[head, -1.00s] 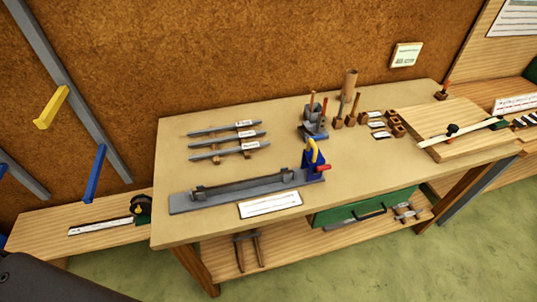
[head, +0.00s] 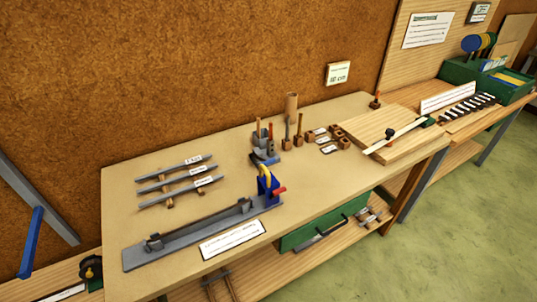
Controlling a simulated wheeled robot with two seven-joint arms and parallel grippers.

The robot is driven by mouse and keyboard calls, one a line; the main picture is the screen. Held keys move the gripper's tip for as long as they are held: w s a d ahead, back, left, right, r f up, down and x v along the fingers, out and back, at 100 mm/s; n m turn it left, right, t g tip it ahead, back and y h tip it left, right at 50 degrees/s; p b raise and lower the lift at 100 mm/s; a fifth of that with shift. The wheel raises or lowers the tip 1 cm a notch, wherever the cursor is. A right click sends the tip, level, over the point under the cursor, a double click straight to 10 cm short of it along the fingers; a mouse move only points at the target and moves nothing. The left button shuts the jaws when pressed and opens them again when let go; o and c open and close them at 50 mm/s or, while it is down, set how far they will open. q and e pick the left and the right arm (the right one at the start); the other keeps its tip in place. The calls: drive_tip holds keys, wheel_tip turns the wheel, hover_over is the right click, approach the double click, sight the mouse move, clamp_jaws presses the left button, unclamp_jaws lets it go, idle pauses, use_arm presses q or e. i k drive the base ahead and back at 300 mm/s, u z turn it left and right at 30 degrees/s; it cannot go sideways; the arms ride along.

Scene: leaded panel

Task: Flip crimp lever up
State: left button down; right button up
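The crimping device is a blue clamp block (head: 267,187) at the right end of a long grey bench fixture (head: 190,238) on the workbench. A yellow curved lever (head: 264,178) stands up along the clamp's left side, and a red knob (head: 280,190) sticks out to the right. I cannot tell for certain which of these is the crimp lever. Neither of my grippers shows in the head view.
The workbench (head: 120,195) holds labelled grey strips (head: 178,190) at left, a tool holder (head: 264,157), small wooden blocks (head: 340,140) and a wooden board (head: 400,125). A white card (head: 233,239) lies before the fixture. A green drawer (head: 310,225) hangs below.

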sight(264, 162)
drive_tip(key=z, duration=2.1)
drive_tip(key=k, duration=0.5)
drive_tip(key=u, duration=1.4)
